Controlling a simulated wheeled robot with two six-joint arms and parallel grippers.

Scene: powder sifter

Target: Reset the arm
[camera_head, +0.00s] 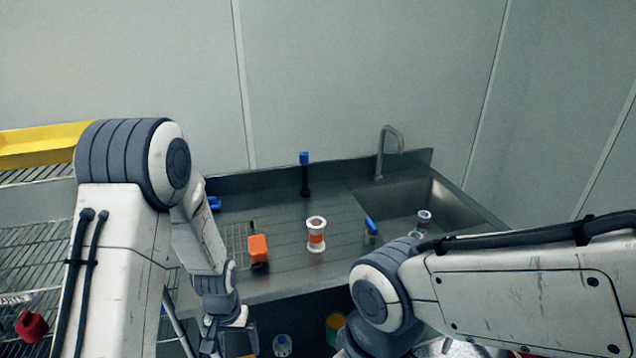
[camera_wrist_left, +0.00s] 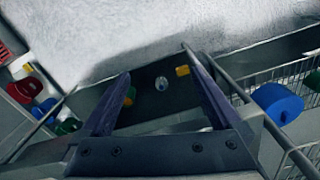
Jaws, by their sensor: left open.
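My left arm (camera_head: 125,230) comes in from the left and bends down at the elbow. My left gripper (camera_head: 230,344) hangs low in front of the counter's front edge, with its fingers apart and nothing between them. In the left wrist view, the two dark fingers (camera_wrist_left: 155,62) are spread and empty over a pale surface and a dark gap. My right arm (camera_head: 500,290) reaches across the lower right. Its gripper is out of view.
The metal counter (camera_head: 285,278) holds a white-and-orange cylinder (camera_head: 316,236), an orange item (camera_head: 258,248) and a blue-topped post (camera_head: 305,175). A sink (camera_head: 445,200) with a faucet (camera_head: 382,150) is at right. A wire rack (camera_head: 30,260) with a yellow tray (camera_head: 40,145) stands left.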

